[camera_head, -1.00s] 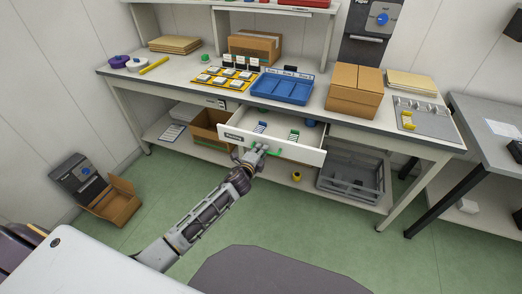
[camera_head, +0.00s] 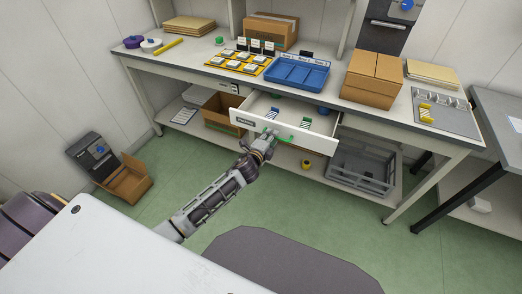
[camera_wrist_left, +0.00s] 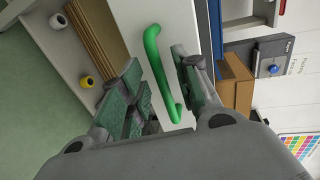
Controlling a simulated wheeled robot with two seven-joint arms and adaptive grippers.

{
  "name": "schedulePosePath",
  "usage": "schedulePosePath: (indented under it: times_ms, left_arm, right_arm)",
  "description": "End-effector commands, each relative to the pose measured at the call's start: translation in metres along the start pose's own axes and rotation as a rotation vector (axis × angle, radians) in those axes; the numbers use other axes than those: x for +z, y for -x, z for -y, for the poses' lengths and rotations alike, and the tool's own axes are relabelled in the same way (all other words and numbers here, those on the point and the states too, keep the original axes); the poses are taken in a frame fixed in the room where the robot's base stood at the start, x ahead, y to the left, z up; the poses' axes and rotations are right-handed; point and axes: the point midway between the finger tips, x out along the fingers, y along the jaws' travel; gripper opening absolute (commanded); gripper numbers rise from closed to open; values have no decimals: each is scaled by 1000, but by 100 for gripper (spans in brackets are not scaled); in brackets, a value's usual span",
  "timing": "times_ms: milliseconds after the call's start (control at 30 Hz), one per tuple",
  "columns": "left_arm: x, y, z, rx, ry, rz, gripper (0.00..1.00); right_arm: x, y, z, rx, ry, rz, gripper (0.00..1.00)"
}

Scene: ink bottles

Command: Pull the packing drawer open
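The packing drawer (camera_head: 284,131) is a white drawer under the bench, standing pulled out so its inside shows. Blue and green small items lie in it. Its green handle (camera_wrist_left: 161,75) is a curved bar on the drawer front. My left gripper (camera_head: 268,141) is at the drawer front by the handle. In the left wrist view its two fingers (camera_wrist_left: 159,94) stand apart on either side of the handle, with gaps beside the bar. My right gripper is not in view.
The bench holds a blue tray (camera_head: 297,86), a cardboard box (camera_head: 371,80) and a grey fixture plate (camera_head: 452,115). On the lower shelf are a grey crate (camera_head: 360,170) and a yellow roll (camera_head: 306,164). An open carton (camera_head: 130,181) stands on the floor. Green floor is free before the bench.

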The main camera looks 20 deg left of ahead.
Motion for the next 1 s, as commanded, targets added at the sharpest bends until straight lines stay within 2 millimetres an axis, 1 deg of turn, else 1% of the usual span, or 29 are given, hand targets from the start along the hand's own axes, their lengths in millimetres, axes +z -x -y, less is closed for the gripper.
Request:
schedulePosePath:
  times_ms: [500,1000]
  left_arm:
    - [0,47,0,1,0,0,32]
    - [0,88,-1,1,-1,-1,32]
  right_arm:
    - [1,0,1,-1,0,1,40]
    - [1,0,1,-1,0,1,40]
